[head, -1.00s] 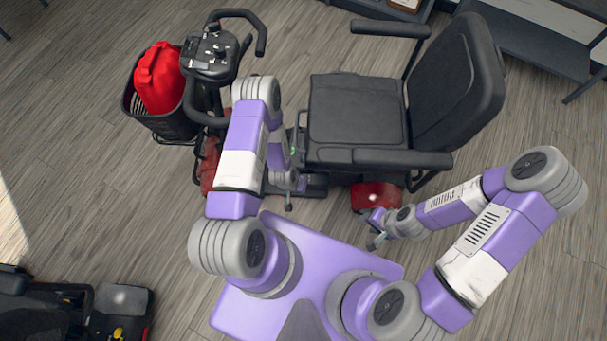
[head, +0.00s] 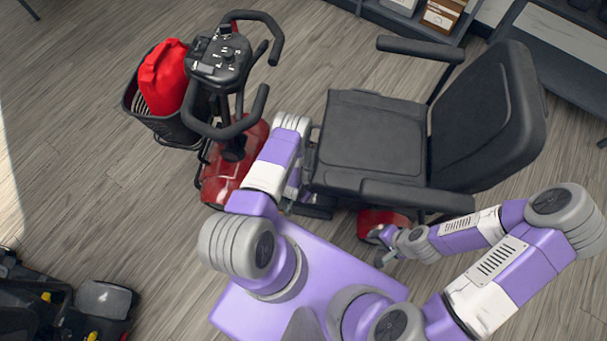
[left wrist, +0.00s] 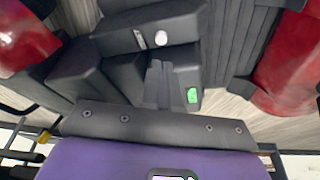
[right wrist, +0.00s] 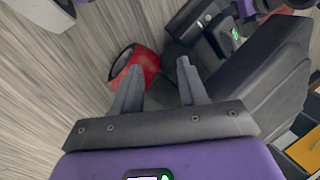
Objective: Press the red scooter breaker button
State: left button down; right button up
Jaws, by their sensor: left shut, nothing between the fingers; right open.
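The red scooter (head: 372,138) stands before me with a black seat, red body and front tiller. My left gripper (left wrist: 159,66) is shut and empty. In the left wrist view it points at a black housing under the seat, with a round white spot (left wrist: 161,38) ahead and a small green lit patch (left wrist: 193,95) just right of the fingers. I cannot tell which is the breaker button, nor whether the fingers touch the housing. In the head view my left arm hides this gripper. My right gripper (head: 384,257) is open and empty near the red rear; its fingers also show in the right wrist view (right wrist: 159,68).
A black basket (head: 150,120) with a red bag (head: 163,75) hangs at the scooter's front. Another dark scooter (head: 65,305) stands at lower left. Shelves (head: 570,75) stand at the upper right.

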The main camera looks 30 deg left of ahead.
pick_arm(q)
jog(key=b+x, duration=0.4)
jog(key=x, duration=0.5)
pick_arm(e)
notch_tip(320, 180, down, 5)
jog(key=shift+r, duration=0.2)
